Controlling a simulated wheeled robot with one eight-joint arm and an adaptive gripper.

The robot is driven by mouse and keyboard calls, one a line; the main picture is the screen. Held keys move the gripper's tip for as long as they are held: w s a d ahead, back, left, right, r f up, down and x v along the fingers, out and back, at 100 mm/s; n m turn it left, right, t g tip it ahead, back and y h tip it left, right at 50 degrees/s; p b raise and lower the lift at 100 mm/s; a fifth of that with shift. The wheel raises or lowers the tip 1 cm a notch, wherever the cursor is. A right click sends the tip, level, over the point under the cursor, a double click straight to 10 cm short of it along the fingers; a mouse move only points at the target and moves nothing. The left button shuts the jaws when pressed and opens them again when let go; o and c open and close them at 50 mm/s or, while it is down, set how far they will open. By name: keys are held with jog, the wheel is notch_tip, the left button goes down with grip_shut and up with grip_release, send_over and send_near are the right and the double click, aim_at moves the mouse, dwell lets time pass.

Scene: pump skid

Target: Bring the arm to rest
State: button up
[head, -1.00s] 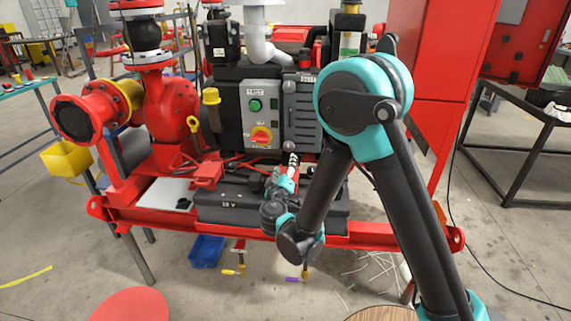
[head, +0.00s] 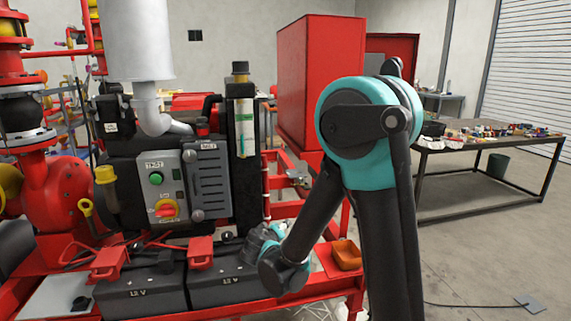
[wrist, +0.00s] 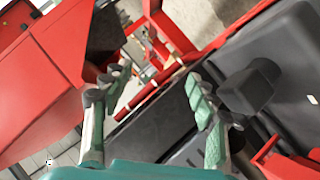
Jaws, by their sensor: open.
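My arm stands in the right half of the head view, its teal elbow (head: 368,120) raised and its forearm folded down and to the left. The wrist (head: 275,262) is low, in front of the skid, beside the black batteries. My gripper (wrist: 157,80) shows in the wrist view with its two grey-green fingers spread apart and nothing between them. In the head view the fingers are mostly hidden by the forearm, and I cannot make them out clearly.
A tall red cabinet (head: 310,80) stands behind the arm.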

jog(key=s+d+f+m+g, duration=0.25)
jog(key=s+d, duration=0.45)
jog(key=d, duration=0.4)
jog(key=s+d+f+m+g, duration=0.2)
jog(key=s+d+g, duration=0.2)
jog(key=s+d, duration=0.45)
jog(key=s+d+f+m+g+y, duration=0.2)
jog(key=s, duration=0.5)
jog(key=shift+s+d+f, duration=0.3)
jog(key=shift+f, duration=0.05)
